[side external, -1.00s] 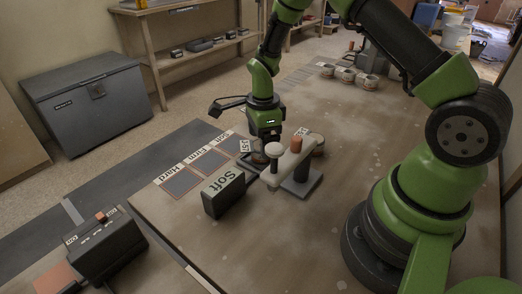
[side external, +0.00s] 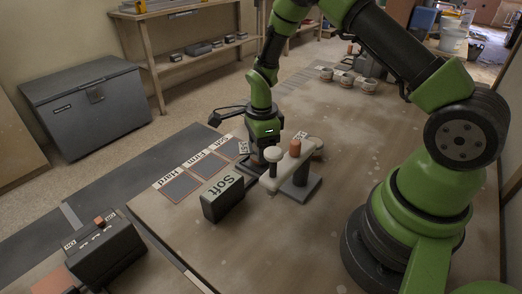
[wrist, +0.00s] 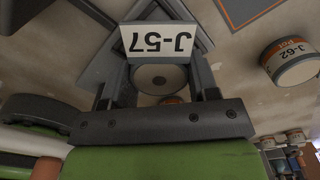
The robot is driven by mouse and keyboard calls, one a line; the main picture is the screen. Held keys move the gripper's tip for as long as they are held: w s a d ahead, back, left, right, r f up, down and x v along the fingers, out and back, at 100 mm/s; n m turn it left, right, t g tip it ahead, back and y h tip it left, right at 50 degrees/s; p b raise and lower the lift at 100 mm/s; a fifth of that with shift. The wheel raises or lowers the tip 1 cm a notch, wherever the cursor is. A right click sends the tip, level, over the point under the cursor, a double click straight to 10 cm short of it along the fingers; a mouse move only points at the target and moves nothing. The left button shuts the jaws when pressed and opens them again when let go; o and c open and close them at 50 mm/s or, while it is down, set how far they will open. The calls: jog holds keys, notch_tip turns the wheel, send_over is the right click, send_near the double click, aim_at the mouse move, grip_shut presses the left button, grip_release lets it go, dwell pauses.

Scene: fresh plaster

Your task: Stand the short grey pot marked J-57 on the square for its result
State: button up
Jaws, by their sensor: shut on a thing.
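In the side view my gripper (side external: 263,162) is low at the table, just left of the grey stand with the white arm. The pot is mostly hidden there, so I cannot tell whether it touches the table. Dark squares labelled Hard (side external: 181,187), Firm (side external: 210,166) and a third lie to the left. A block sign (side external: 223,196) reads Soft.
The stand (side external: 300,188) with its white arm and orange cap is close on the right. A pot marked J-62 (wrist: 290,64) is nearby. Several pale pots (side external: 347,80) stand farther back. A dark switch box (side external: 105,250) is at front left.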

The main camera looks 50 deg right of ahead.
jog(key=r, duration=0.8)
jog(key=shift+w+r, duration=0.25)
jog(key=shift+r, duration=0.15)
jog(key=w+d, duration=0.1)
jog(key=w, duration=0.8)
jog(key=f, duration=1)
jog(key=shift+w+f, duration=0.2)
jog(key=shift+w, duration=0.15)
jog(key=shift+f, duration=0.1)
jog(key=o, duration=1)
